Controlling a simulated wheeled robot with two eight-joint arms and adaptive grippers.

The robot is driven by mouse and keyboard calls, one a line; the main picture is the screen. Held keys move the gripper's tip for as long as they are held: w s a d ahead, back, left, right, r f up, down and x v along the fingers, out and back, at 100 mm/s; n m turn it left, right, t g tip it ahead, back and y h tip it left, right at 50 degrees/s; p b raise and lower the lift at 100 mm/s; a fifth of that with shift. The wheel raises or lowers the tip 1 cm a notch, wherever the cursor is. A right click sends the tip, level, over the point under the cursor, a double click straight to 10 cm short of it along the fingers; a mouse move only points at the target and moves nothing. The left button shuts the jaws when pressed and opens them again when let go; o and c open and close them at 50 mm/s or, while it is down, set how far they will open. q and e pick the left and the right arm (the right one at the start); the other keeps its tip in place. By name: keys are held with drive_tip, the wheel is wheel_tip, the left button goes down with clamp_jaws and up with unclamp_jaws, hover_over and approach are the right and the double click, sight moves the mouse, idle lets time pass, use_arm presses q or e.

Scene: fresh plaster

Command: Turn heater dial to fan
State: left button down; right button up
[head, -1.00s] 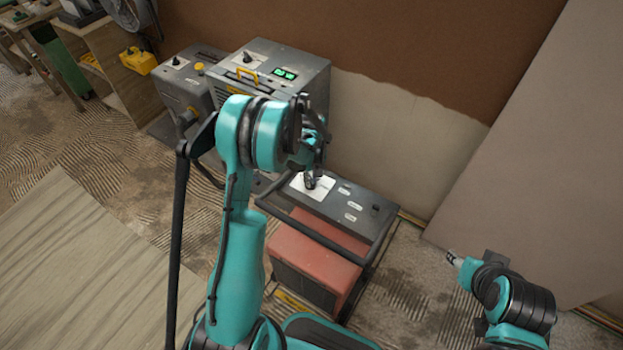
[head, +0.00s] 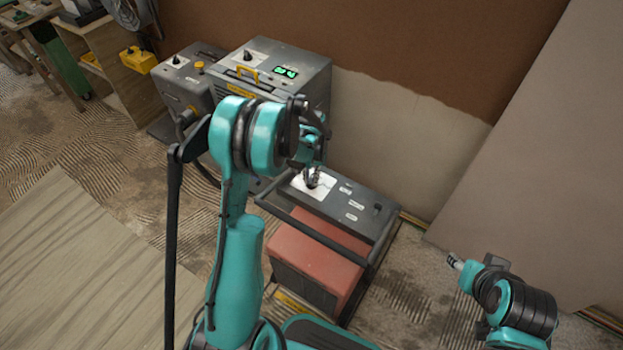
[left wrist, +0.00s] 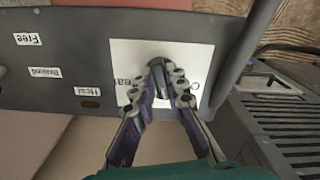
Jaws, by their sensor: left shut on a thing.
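The heater dial (left wrist: 157,67) is a dark knob on a white label plate (left wrist: 127,53) on top of a dark grey panel (left wrist: 45,70). The plate's lettering is partly covered by my fingers. In the head view, the panel (head: 372,194) tops a low unit with a red body. My left gripper (left wrist: 162,78) is shut on the dial from above, a finger on either side; in the head view the gripper (head: 312,178) hides most of the knob.
A grey machine (head: 283,64) with a green display and its own knob stands behind my left arm, with another grey box (head: 183,80) left of it. A dark bar frame (head: 315,233) runs around the heater's front. A large board (head: 560,140) leans at right.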

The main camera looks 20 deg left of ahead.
sight(311, 180)
use_arm(q)
drive_tip(key=shift+m, duration=1.6)
drive_tip(key=c, duration=1.5)
unclamp_jaws()
drive_tip(key=shift+c, duration=0.2)
wheel_tip(311, 180, up, 12)
